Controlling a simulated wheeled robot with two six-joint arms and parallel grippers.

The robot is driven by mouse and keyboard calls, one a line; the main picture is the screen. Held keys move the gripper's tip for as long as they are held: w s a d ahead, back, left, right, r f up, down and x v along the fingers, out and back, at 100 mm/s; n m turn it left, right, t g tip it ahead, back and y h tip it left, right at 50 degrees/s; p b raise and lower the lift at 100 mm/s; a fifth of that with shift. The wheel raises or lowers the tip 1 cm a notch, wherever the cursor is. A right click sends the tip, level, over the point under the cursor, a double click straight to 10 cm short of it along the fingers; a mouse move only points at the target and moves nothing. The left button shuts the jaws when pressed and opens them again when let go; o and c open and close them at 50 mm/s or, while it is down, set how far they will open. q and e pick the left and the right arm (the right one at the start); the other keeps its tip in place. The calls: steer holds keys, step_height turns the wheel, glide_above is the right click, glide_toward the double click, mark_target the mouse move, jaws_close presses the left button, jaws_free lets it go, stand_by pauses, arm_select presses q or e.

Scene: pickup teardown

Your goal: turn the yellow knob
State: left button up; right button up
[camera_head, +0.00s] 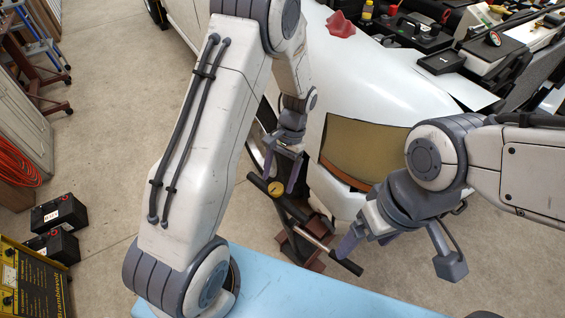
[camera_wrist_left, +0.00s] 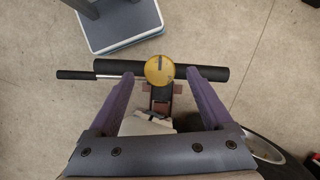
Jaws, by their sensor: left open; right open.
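The yellow knob (camera_head: 275,188) is a small round disc on a dark bar (camera_head: 292,207) beside the white vehicle's front. In the left wrist view the knob (camera_wrist_left: 159,69) shows a dark line across its face and lies between my left fingertips, with a gap on both sides. My left gripper (camera_head: 284,178) is open and points down at the knob; the left wrist view also shows its two purple fingers (camera_wrist_left: 160,76). I cannot tell how far above the knob they are. My right gripper (camera_head: 398,250) is open and empty, to the right of the bar's black end.
The bar stands on a brown-red base (camera_head: 300,250) on the concrete floor. A white vehicle body (camera_head: 385,85) is close behind. A light blue surface (camera_head: 300,295) is at the front. Black batteries (camera_head: 60,213) stand at the left.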

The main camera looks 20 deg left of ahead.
arm_select(q)
steer(key=a+b+v, duration=0.1)
steer(key=v, duration=0.7)
steer(key=shift+d+r, duration=0.2)
steer(key=shift+d, duration=0.3)
steer(key=s+d+r+m+t, duration=0.2)
steer(key=s+d+r, duration=0.4)
steer(key=s+d, duration=0.2)
steer(key=s+d+r+m+t+h, duration=0.2)
steer(key=s+d, duration=0.1)
steer(key=s, duration=1.1)
steer(key=shift+d+m, duration=0.3)
steer(key=shift+d, duration=0.05)
steer(key=shift+w+r, duration=0.1)
